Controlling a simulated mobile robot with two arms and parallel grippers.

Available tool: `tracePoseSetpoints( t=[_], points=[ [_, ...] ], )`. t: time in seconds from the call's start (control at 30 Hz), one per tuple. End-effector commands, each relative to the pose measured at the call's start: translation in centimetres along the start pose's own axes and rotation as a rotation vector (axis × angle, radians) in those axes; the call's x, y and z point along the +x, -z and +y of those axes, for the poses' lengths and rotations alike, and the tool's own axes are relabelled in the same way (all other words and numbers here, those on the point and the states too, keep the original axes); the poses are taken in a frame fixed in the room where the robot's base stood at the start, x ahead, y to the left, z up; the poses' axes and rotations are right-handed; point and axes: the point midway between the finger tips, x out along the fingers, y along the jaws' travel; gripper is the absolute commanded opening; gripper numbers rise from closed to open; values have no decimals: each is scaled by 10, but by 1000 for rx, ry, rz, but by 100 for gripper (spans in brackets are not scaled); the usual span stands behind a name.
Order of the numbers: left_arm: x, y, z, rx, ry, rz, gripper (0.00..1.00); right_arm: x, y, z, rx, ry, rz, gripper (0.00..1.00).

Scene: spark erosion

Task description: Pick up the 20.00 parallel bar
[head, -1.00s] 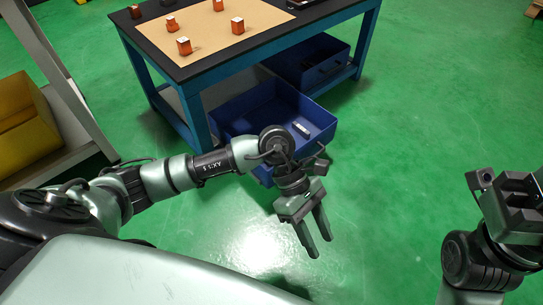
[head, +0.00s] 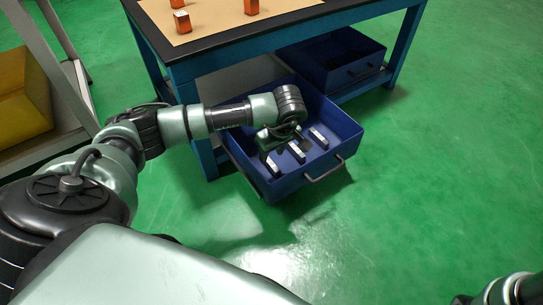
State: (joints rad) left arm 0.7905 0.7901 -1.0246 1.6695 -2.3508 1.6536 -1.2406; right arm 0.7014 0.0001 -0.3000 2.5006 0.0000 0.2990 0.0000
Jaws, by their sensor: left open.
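Three pale metal bars lie in the open blue drawer (head: 335,118): a far one (head: 318,137), a middle one (head: 297,152) and a near one (head: 273,168). Their markings are too small to read, so I cannot tell which is the 20.00 parallel bar. My left gripper (head: 288,146) is open over the drawer, close to the middle and near bars, and partly hidden by its own wrist. I cannot tell whether its fingers touch a bar. Only part of my right arm shows at the bottom right corner; its gripper is out of view.
The drawer hangs out of a blue workbench (head: 190,68) and has a front handle (head: 325,170). A second blue drawer (head: 340,68) is to its right. A yellow bin (head: 20,90) is at left. Green floor lies open at right.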

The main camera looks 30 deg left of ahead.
Motion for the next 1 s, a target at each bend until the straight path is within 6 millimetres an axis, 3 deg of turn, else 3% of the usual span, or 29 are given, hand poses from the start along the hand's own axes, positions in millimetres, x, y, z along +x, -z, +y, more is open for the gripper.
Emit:
tracePoseSetpoints(
  t=[0.5,1.0],
  points=[
    [59,-3,6,0,-1,-3,42,-54,18,-11,0,0,-1,49],
    [60,-1,6,0,-1,-3,42,-52,18,-11,1,0,0,49]
  ],
)
